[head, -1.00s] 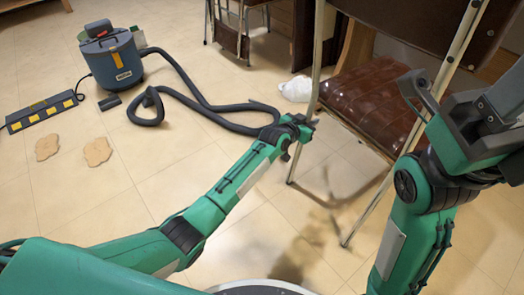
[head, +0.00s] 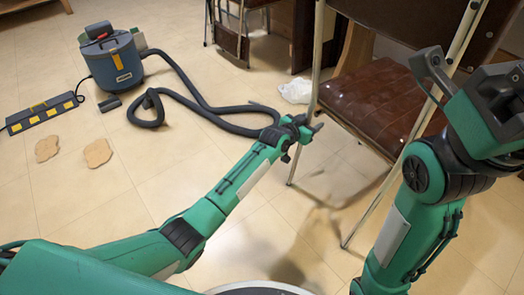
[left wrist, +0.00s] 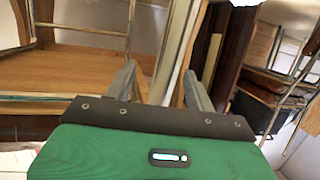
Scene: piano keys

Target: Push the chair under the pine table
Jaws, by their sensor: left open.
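The chair has a shiny brown padded seat (head: 385,100), a dark backrest and thin pale metal legs. It stands at the right of the head view, partly hidden by my right arm. My left gripper (head: 315,128) is open beside the chair's near-left upright. In the left wrist view its two fingers (left wrist: 158,90) are apart, with a pale upright (left wrist: 176,50) showing between them; I cannot tell whether they touch it. I cannot clearly pick out the pine table; a wooden leg (head: 356,47) shows behind the chair.
A blue-grey vacuum cleaner (head: 112,62) stands at the upper left, its black hose (head: 195,98) running toward my left gripper. A black-and-yellow strip (head: 42,113), two tan patches (head: 98,153) and a crumpled white bag (head: 294,91) lie on the tiles. More furniture stands behind.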

